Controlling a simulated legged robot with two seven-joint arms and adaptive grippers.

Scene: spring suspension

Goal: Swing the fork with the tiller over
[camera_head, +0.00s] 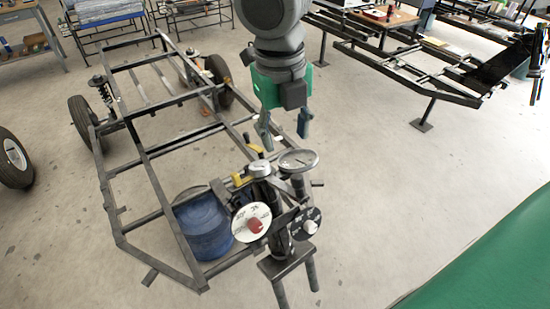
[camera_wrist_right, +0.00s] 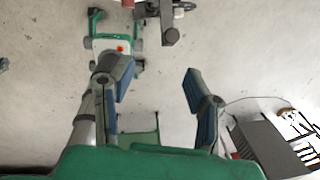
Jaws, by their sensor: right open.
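A dark upright assembly (camera_head: 284,240) with round dials stands at the front of the tube frame, and its lower end splits into two prongs (camera_head: 295,280). I take the prongs for the fork. I cannot tell for certain which bar is the tiller. My right gripper (camera_head: 284,137) is open and empty above the assembly, with its fingers pointing down. In the right wrist view my right gripper (camera_wrist_right: 155,78) shows its two fingers wide apart with bare floor between them. A dark part (camera_wrist_right: 170,22) shows beyond the fingers at the top. My left gripper is not in view.
The tube frame (camera_head: 147,152) with wheels fills the left, with a blue drum (camera_head: 202,222) at its front. A loose wheel (camera_head: 14,160) is at the left edge. A second frame (camera_head: 400,68) stands back right. Floor between is clear.

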